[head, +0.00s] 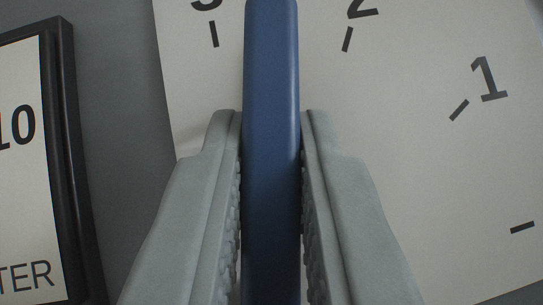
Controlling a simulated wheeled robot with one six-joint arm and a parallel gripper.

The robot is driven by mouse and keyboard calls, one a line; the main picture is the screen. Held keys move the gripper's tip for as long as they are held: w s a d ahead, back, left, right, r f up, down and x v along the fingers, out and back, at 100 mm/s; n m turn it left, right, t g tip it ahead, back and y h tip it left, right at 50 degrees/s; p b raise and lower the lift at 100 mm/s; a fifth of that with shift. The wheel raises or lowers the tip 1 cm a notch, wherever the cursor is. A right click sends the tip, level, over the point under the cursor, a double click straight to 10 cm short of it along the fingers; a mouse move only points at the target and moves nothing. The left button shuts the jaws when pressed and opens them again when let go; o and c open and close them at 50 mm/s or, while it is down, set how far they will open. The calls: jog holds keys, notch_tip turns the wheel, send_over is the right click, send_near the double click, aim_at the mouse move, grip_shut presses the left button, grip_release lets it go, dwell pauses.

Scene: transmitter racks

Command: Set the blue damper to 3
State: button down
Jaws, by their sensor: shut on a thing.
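The blue damper (271,90) is a long blue lever that runs up the middle of the view. Its upper end lies between the 3 mark (214,34) and the 2 mark (347,39) on a pale dial plate (420,180). The numeral 3 is partly cut off by the top edge. My gripper (271,125) is shut on the lever, with one ridged grey finger on each side of it. The lever's lower part runs out of the frame, so its pivot is hidden.
The 1 mark (459,110) and another tick (522,228) lie to the right on the plate. A dark-framed meter (75,170) showing "10" and "TER" stands at the left edge. Grey panel (115,70) lies between meter and plate.

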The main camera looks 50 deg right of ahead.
jog(key=shift+w+a+n+t+y, duration=0.15)
jog(key=shift+n+t+y, duration=0.6)
jog(key=shift+n, duration=0.25)
jog(key=shift+w+a+n+t+y, duration=0.1)
jog(key=shift+n+t+y, duration=0.4)
jog(key=shift+n+t, duration=0.45)
jog(key=shift+w+a+n+t+y, duration=0.15)
jog(key=shift+n+t+y, duration=0.55)
jog(key=shift+n, duration=0.65)
jog(key=c, duration=1.4)
grip_release()
jog(key=v, duration=1.7)
jog(key=shift+f, duration=0.25)
